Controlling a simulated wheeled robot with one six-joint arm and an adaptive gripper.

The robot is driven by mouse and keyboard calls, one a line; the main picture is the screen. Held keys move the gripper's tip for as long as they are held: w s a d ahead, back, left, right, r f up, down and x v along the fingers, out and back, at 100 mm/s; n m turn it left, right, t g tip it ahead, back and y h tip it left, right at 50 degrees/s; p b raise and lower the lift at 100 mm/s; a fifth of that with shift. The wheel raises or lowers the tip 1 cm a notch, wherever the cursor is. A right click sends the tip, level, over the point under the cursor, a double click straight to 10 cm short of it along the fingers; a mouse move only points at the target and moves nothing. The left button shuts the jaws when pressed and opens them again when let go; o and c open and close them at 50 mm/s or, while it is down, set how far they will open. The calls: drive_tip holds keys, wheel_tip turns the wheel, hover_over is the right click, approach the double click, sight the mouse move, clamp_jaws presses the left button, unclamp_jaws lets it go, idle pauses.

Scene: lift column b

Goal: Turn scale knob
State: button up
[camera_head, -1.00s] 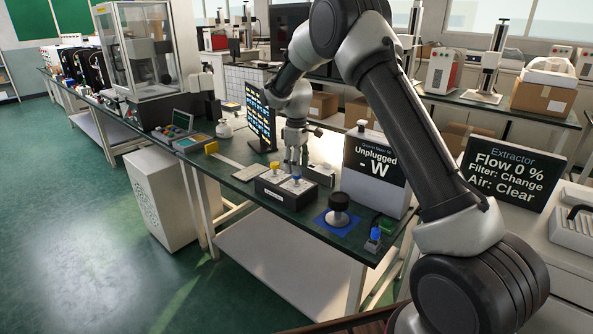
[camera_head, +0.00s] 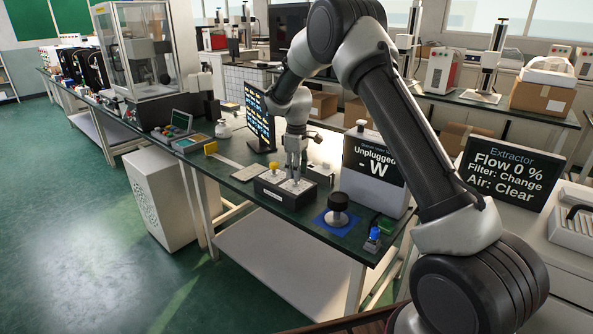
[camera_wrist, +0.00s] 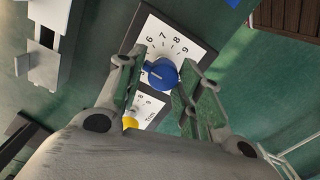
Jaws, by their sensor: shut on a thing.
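A black box (camera_head: 268,192) with two dial plates lies on the green bench. Its yellow knob (camera_head: 274,169) shows left of my gripper in the head view and low in the wrist view (camera_wrist: 130,122). A blue knob (camera_wrist: 161,74) with a white pointer line sits on a numbered white dial (camera_wrist: 190,46). My gripper (camera_head: 294,176) points down over the box, and in the wrist view its fingers (camera_wrist: 163,84) are closed on both sides of the blue knob. The blue knob is hidden behind the fingers in the head view.
A dark display panel (camera_head: 260,118) stands behind the box. A white unit with an "Unplugged - W" screen (camera_head: 375,160) stands to the right. A black knob on a blue mat (camera_head: 337,210) and a blue-topped switch (camera_head: 373,240) sit near the front edge.

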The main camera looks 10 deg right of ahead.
drive_tip(key=shift+s+a+f, duration=0.1)
drive_tip(key=shift+s+a, duration=0.1)
drive_tip(key=shift+a+m, duration=0.1)
drive_tip(key=shift+m, duration=2.6)
drive_tip(key=shift+o, duration=0.2)
drive_tip(key=o, duration=0.8)
drive_tip(key=shift+a, duration=0.15)
drive_tip(key=shift+o, duration=0.2)
drive_tip(key=shift+d, duration=0.2)
drive_tip(key=shift+w+r, duration=0.1)
drive_tip(key=shift+r, duration=0.2)
wheel_tip(320, 180, up, 12)
drive_tip(key=shift+f, duration=0.2)
